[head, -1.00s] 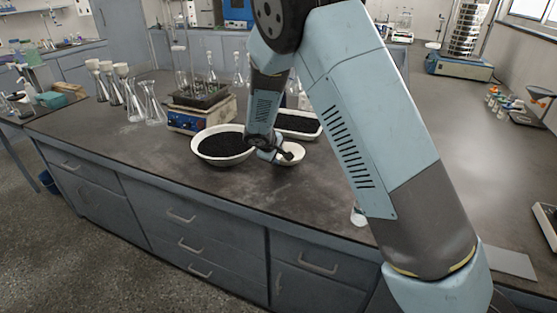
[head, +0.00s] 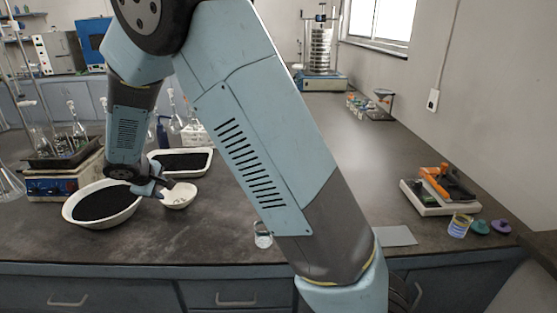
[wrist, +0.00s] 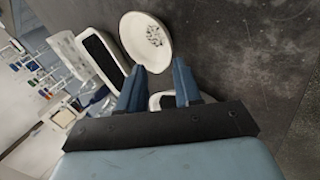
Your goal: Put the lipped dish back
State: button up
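The small white dish (head: 178,196), the likely lipped dish, stands on the dark bench right of a large white bowl. In the wrist view the dish (wrist: 145,42) is just beyond my fingertips, with a few dark specks inside. Its lip is not clear. My gripper (head: 160,184) is low at the dish's left edge in the head view. In the wrist view my gripper (wrist: 160,68) has its two blue fingers apart, with no object clearly held between them. Whether a finger touches the rim I cannot tell.
The large bowl (head: 68,211) of black granules is left of the dish. A white tray (head: 208,165) of black granules is behind it. A balance (head: 40,187) and glassware stand left. A sieve stack (head: 320,50) is at the back.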

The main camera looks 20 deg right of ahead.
jog(key=s+d+r+m+g, duration=0.1)
jog(key=s+d+r+m, duration=0.1)
jog(key=s+d+r, duration=0.35)
jog(key=s+d+r+m+y, duration=0.1)
jog(key=s+d+r+m, duration=0.2)
jog(key=d+r, duration=0.45)
jog(key=s+d+r+m+g, duration=0.15)
jog(key=s+d+r, duration=0.25)
jog(key=d, duration=0.5)
jog(key=s+d+r+m, duration=0.1)
jog(key=s+d, duration=0.1)
jog(key=s, duration=0.5)
jog(key=s+d+r+m+t+y, duration=0.1)
jog(key=s+d+r+m, duration=0.1)
jog(key=s, duration=0.5)
jog(key=s+d+r+m, duration=0.1)
jog(key=s+d+m, duration=0.1)
jog(key=s, duration=0.5)
jog(key=shift+d+r+t+y, duration=0.2)
jog(key=shift+d+t+y, duration=0.2)
jog(key=shift+d, duration=0.4)
jog(key=shift+a, duration=0.1)
